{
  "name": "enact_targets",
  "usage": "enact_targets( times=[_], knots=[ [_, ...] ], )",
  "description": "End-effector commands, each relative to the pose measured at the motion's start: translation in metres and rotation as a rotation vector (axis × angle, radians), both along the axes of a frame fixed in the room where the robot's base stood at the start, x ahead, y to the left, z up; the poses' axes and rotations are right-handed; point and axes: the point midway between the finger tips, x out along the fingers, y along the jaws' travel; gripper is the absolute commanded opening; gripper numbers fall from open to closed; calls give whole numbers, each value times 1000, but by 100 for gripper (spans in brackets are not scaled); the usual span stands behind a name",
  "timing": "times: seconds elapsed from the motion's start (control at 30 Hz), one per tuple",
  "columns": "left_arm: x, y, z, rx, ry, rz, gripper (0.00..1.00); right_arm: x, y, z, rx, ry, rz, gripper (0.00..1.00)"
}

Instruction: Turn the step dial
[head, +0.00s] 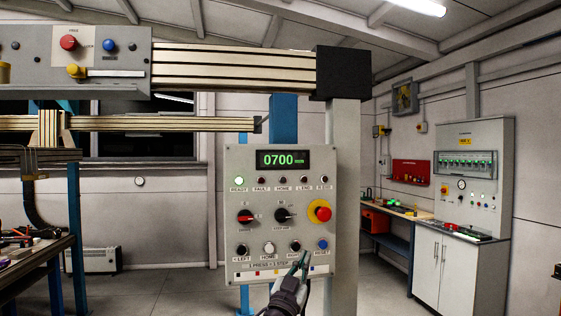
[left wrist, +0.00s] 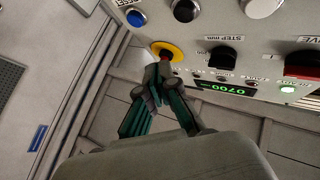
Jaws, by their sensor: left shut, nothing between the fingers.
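The step dial (head: 283,214) is a small black knob in the middle of the grey control panel (head: 234,165); its pointer looks turned to the side. In the left wrist view the panel appears upside down, with the step dial (left wrist: 222,57) labelled "STEP MM". My left gripper (head: 304,258) is shut and empty. In the head view it overlaps the panel's lower right, below the dial, by the RESET button. In the left wrist view my left gripper's fingertips (left wrist: 160,68) overlap the yellow-ringed stop button, beside the dial. Contact cannot be told. My right gripper is not in view.
A red stop button (head: 323,214) in a yellow ring sits right of the dial. Push buttons, including blue RESET (head: 322,244), line the bottom. The display (head: 283,160) reads 0700. A bench (head: 30,265) stands at left.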

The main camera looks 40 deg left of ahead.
Motion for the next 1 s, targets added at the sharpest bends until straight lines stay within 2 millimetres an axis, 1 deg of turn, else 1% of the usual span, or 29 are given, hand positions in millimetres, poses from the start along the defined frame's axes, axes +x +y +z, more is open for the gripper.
enact_targets(
  times=[0.37,0.4,0.47,0.5,0.57,0.6,0.67,0.7,0.8,0.9,1.0],
  knots=[
    [0,0,0,0,0,0,0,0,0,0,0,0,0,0],
    [0,0,0,0,0,0,2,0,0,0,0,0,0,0],
    [0,-1,0,-2,-3,6,12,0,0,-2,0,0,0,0],
    [0,-3,1,-7,-7,23,18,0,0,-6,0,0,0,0],
    [-1,-9,4,-20,-21,72,28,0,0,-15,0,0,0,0],
    [-4,-13,8,-35,-30,125,35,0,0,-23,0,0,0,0],
    [-12,-17,16,-68,-43,218,45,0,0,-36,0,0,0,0],
    [-19,-20,22,-92,-47,283,52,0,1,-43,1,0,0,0],
    [-40,-23,32,-161,-43,424,67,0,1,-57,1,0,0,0],
    [-57,-23,37,-217,-30,515,67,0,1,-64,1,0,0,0],
    [-63,-20,42,-237,-20,556,67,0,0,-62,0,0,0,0]
  ],
)
